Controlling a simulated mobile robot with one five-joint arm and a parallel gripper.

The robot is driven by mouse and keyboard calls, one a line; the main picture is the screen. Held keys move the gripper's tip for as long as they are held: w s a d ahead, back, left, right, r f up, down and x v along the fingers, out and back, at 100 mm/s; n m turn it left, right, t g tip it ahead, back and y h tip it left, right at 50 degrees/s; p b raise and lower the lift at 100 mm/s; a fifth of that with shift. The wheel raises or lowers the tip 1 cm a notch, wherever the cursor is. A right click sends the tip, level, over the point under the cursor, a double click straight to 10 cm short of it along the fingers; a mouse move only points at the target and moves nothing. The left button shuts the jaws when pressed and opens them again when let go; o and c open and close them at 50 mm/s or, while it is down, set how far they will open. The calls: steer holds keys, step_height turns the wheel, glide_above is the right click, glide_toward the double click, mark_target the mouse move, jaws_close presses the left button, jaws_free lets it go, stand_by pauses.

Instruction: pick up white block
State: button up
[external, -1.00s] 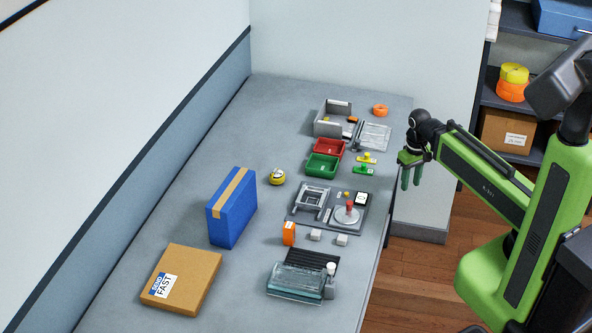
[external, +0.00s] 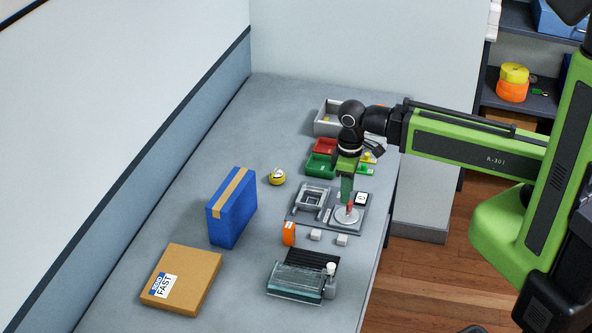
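Two small white blocks sit on the grey table, in front of the dark fixture plate. The left white block (external: 316,235) is beside an orange item, and the right white block (external: 342,240) is a little nearer the table's right edge. My gripper (external: 346,198) points down over the fixture plate, above and behind the two blocks in the picture. It is apart from both blocks. Its green fingers are seen nearly edge-on, so I cannot tell whether they are open or shut.
A red-topped round stand (external: 347,215) is on the fixture plate (external: 304,217), close under my fingers. An orange item (external: 289,234), a glassy tray (external: 297,281), a blue box (external: 231,208) and a cardboard box (external: 181,279) stand nearby. Green (external: 320,166) and red bins are behind.

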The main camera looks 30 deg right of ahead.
steer(key=b, duration=1.2)
glide_above(342, 238)
steer(key=f, duration=1.2)
steer(key=shift+d+f, duration=0.2)
step_height(342, 238, down, 6)
steer(key=b, duration=0.6)
steer(key=shift+w+a+r, duration=0.1)
steer(key=shift+r, duration=0.3)
jaws_close()
